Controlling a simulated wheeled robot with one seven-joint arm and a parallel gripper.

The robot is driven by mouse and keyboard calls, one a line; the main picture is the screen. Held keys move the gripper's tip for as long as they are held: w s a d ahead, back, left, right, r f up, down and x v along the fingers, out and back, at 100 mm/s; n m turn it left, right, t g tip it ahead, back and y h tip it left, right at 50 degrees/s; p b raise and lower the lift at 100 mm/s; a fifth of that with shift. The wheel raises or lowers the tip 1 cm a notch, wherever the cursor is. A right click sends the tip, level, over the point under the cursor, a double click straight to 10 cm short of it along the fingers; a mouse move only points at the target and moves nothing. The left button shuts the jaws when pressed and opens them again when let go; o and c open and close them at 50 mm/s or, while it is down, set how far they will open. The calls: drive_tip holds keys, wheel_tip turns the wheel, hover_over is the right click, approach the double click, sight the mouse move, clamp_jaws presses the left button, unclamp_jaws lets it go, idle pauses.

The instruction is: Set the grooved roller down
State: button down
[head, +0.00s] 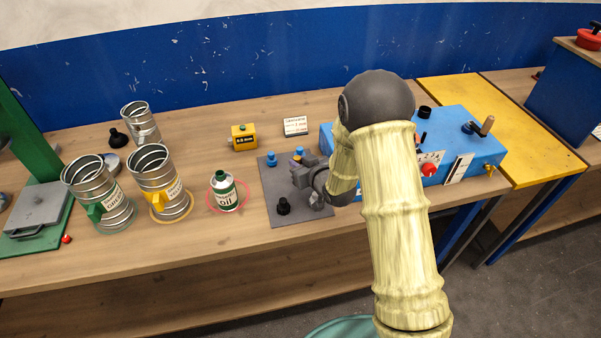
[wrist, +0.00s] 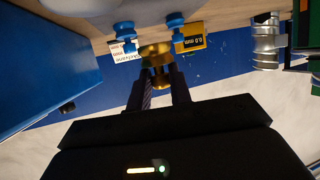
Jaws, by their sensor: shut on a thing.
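My gripper (head: 302,172) is over the grey mat (head: 262,190) on the workbench. In the wrist view its two dark fingers (wrist: 160,84) are shut on a brass-coloured grooved roller (wrist: 155,52). In the head view the roller is mostly hidden by my gripper. Two blue pieces (head: 272,158) stand at the back of the mat, and they also show in the wrist view (wrist: 176,30). A black knobbed piece (head: 283,205) stands at the mat's front left. I cannot tell whether the roller touches the mat.
A blue machine (head: 460,140) stands right of the mat. An oil can (head: 224,192) stands left inside a red ring. Metal duct pieces (head: 158,180) are farther left. A yellow gauge block (head: 243,137) and a small white sign (head: 295,126) sit behind.

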wheel_tip(320, 180, down, 4)
drive_tip(key=shift+f+p, duration=0.1)
drive_tip(key=shift+p, duration=0.3)
drive_tip(key=shift+f+b, duration=0.3)
drive_tip(key=shift+b, duration=0.1)
drive_tip(key=shift+f+b, duration=0.25)
drive_tip(key=shift+b, duration=0.1)
drive_tip(key=c, duration=1.4)
unclamp_jaws()
drive_tip(key=shift+o, duration=0.6)
drive_tip(key=shift+s+f, duration=0.1)
drive_tip(key=shift+s, duration=0.05)
